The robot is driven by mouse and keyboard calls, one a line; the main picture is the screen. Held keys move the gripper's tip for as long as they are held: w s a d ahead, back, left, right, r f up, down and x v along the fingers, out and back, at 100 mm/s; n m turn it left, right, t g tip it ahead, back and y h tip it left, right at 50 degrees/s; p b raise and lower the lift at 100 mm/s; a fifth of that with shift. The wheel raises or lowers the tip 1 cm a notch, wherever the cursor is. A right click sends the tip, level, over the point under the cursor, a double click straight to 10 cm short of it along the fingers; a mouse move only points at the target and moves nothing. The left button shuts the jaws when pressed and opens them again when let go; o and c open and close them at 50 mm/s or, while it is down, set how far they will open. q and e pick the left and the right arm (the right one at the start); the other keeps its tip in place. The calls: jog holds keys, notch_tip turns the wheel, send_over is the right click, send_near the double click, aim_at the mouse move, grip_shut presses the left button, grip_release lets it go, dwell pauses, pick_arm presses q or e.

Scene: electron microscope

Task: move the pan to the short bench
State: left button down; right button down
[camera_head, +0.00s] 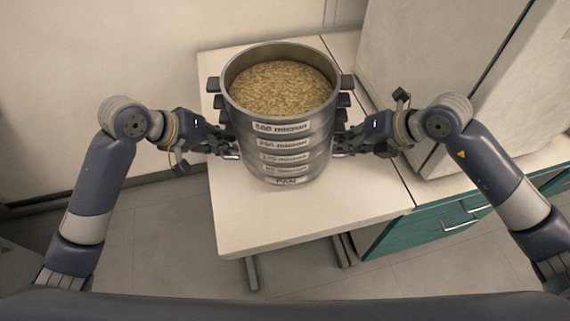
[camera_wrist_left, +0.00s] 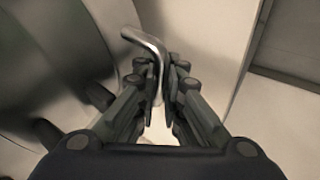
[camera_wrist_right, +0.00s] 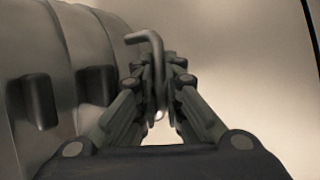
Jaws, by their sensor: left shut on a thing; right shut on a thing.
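The pan (camera_head: 287,182), labelled "PAN", is the lowest ring of a round metal sieve stack. Several sieves (camera_head: 283,143) sit above it, the top one labelled "500 micron" and filled with tan grains (camera_head: 283,87). My left gripper (camera_head: 231,152) is shut on a bent metal handle (camera_wrist_left: 150,42) at the stack's left side. My right gripper (camera_head: 341,153) is shut on a matching handle (camera_wrist_right: 148,40) at the right side. The stack is upright over a white-topped bench (camera_head: 245,222); whether its base touches the top cannot be told.
A bench with teal drawers (camera_head: 430,222) adjoins on the right, with a large pale cabinet (camera_head: 430,75) standing on it. A wall is behind. The white bench top is bare in front of the stack, and open floor (camera_head: 170,240) lies to the left.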

aim_at(236, 162)
pick_arm(q)
jog(key=shift+w+a+f, duration=0.1)
jog(key=shift+a, duration=0.05)
pick_arm(e)
jog(key=shift+w+d+f, duration=0.1)
jog(key=shift+d, duration=0.05)
